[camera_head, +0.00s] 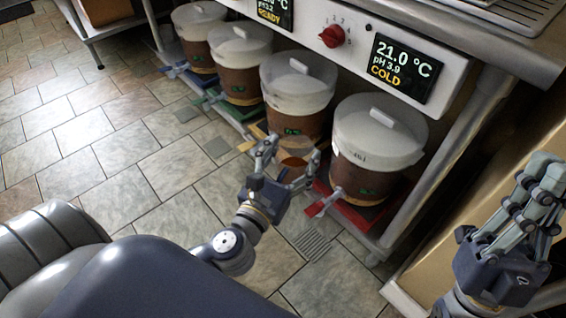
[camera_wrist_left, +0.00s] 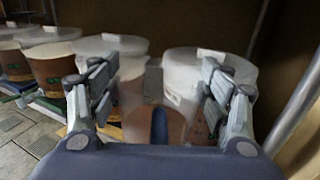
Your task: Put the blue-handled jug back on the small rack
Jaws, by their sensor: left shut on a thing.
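My left gripper (camera_head: 285,165) is low in front of the buckets, its fingers closed on the blue-handled jug, with brown liquid (camera_head: 293,162) showing between them in the head view. The left wrist view shows the jug's blue handle (camera_wrist_left: 159,125) upright between the fingers, with brown liquid behind it. The fingers hide part of the jug. My right gripper (camera_head: 545,185) is at the right, seen at an angle that hides the gap between its fingers; I see nothing in it. I cannot make out the small rack in either view.
Several white-lidded buckets of brown liquid stand in a row, including the rightmost bucket (camera_head: 375,145) above a red base (camera_head: 350,212) with a tap. A control panel (camera_head: 340,50) hangs above. A metal leg (camera_head: 440,165) stands right of them. Tiled floor is clear at left.

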